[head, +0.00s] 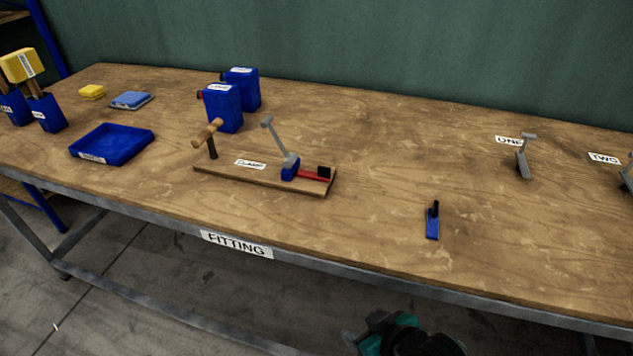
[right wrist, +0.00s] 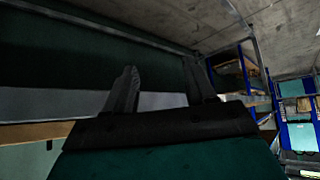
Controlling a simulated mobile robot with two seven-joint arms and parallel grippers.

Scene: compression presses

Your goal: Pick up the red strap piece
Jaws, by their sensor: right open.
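The red strap piece (head: 313,177) lies at the right end of a wooden clamp board (head: 232,178) on the table. A blue block with a grey lever (head: 276,138) stands at its left end, and a black block (head: 324,171) is at its right end. I cannot tell whether the strap is held there. My right gripper (head: 352,341) is low in front of the table edge, well apart from the strap. In the right wrist view its two fingers (right wrist: 160,82) are spread with nothing between them. My left gripper is not in view.
A wooden handle (head: 207,133) rises at the board's left end. Blue canisters (head: 221,108) stand behind it, and a blue tray (head: 112,158) is to the left. A small blue piece with a black peg (head: 432,224) is at the right. The table between is clear.

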